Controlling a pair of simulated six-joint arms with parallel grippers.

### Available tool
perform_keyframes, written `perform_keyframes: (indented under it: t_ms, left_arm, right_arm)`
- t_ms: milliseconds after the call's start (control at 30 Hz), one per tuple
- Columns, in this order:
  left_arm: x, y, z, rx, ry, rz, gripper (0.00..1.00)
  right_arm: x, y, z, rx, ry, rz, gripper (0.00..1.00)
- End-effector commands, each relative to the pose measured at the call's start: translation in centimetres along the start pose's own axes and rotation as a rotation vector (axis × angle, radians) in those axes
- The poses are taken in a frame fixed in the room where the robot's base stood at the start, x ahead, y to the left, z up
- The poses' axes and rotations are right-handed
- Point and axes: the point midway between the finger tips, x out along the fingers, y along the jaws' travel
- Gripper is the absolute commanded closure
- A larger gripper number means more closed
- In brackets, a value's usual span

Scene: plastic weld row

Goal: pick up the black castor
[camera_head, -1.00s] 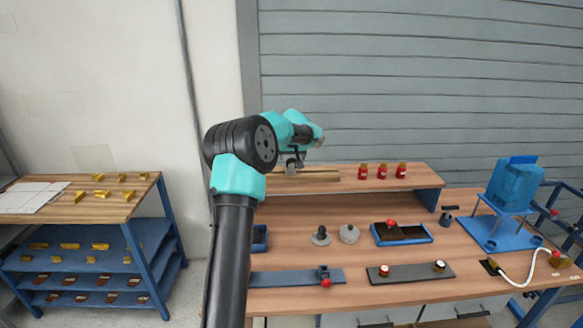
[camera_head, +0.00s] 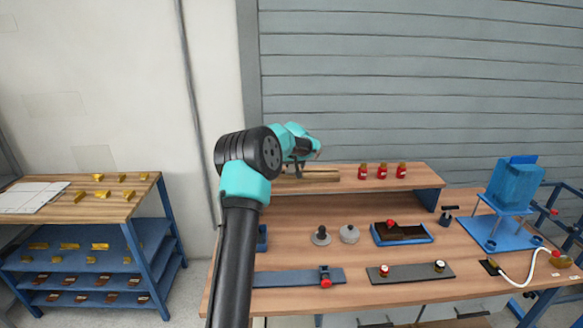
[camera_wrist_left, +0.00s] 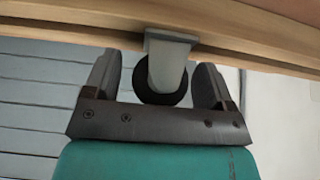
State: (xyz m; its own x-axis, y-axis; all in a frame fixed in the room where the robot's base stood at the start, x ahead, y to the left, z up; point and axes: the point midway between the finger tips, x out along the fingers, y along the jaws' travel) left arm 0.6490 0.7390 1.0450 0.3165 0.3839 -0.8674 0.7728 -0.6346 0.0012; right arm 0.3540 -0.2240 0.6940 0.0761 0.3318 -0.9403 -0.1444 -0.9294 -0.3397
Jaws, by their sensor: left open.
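The black castor (camera_wrist_left: 163,85) shows in the left wrist view, with a dark round wheel and a pale grey bracket (camera_wrist_left: 170,48) whose flat plate meets the wooden edge (camera_wrist_left: 240,50). My left gripper (camera_wrist_left: 157,80) is open, with one finger on each side of the castor. I cannot tell whether either finger touches it. In the head view my left gripper (camera_head: 297,164) is at the left part of the raised shelf (camera_head: 335,187), small and partly hidden by its own arm. I cannot make out the castor clearly there. My right gripper is not in view.
Several red-capped items (camera_head: 381,172) stand on the shelf. Below are a dark knob (camera_head: 321,236), a grey knob (camera_head: 349,234), a blue tray (camera_head: 401,240) and two flat strips (camera_head: 411,273). A blue tank (camera_head: 514,188) stands at right, a rack (camera_head: 95,265) at left.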

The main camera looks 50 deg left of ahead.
Motion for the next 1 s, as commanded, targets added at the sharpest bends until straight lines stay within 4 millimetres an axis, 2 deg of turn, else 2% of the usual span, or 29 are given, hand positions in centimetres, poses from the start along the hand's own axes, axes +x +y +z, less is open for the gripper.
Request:
perform_keyframes:
  t_ms: [400, 1000]
  left_arm:
    - [-0.05, -0.02, -0.01, 0.0, 0.0, 0.0, 0.23]
    - [-0.09, -0.02, -0.03, 0.0, 0.001, 0.0, 0.8]
  right_arm:
    - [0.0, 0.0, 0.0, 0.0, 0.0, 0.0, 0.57]
    - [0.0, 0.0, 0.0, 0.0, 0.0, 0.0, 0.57]
